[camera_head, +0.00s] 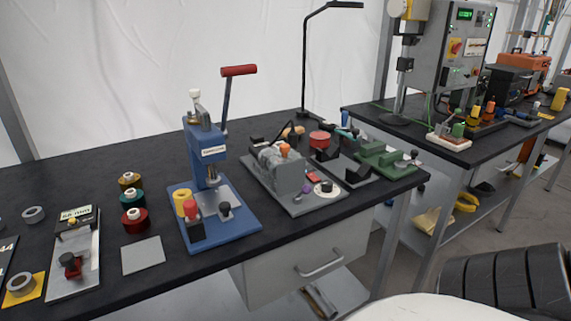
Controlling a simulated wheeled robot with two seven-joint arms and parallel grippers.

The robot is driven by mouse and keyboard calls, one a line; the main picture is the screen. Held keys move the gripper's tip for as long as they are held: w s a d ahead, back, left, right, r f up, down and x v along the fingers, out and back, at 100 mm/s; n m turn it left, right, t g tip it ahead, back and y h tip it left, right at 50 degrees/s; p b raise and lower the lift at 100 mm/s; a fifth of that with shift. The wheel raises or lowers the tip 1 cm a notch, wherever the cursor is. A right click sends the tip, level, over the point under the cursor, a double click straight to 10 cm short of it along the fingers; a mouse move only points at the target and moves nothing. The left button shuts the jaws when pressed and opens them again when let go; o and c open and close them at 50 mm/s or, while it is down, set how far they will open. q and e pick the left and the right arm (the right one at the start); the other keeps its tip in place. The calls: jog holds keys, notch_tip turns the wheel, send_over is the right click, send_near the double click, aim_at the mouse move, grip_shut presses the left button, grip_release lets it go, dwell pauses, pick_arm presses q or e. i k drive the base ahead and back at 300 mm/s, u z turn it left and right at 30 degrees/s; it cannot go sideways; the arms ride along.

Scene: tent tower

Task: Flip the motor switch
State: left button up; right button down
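No part is plainly marked as the motor switch. A grey motor-like unit (283,172) with an orange knob on top sits on a grey plate on the near bench. A small red switch-like part (312,177) is at its right, beside a round white dial with a dark centre (326,188). A grey control cabinet (452,50) at the back right has a green display and a red rotary switch on a yellow plate (455,47). Switch positions are too small to tell. Neither of my grippers is in view.
A blue lever press (207,150) with a red handle stands left of the motor-like unit. A green fixture (386,160) is to its right. Spools and a clamp plate (76,262) lie at the left. A drawer handle (320,264) projects from the near bench (110,170).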

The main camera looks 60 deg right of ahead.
aim_at(312, 176)
jog(key=k, duration=0.35)
jog(key=z, duration=1)
